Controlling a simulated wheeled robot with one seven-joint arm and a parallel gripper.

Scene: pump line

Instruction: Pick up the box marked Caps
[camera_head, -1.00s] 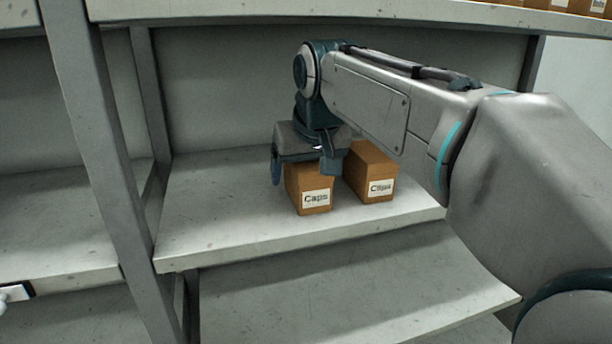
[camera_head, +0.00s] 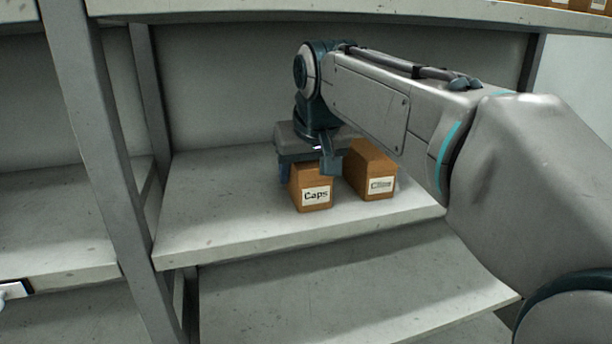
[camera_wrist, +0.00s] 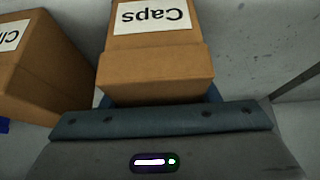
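The brown box marked Caps (camera_head: 312,196) is on the middle shelf, with its white label facing the head camera. It also fills the upper middle of the wrist view (camera_wrist: 155,72), its label upside down there. My gripper (camera_head: 307,170) points down over the back part of this box. Its dark blue fingers sit close against the box's two sides, so it looks shut on the box. The fingers are mostly hidden in the wrist view. The box appears to rest on the shelf; I see no clear gap under it.
A second brown box, its label seeming to read Clips (camera_head: 372,172), stands just right of the Caps box; it is at the left in the wrist view (camera_wrist: 38,70). A grey upright post (camera_head: 95,150) stands left. An upper shelf (camera_head: 250,12) hangs above. The shelf's left part is bare.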

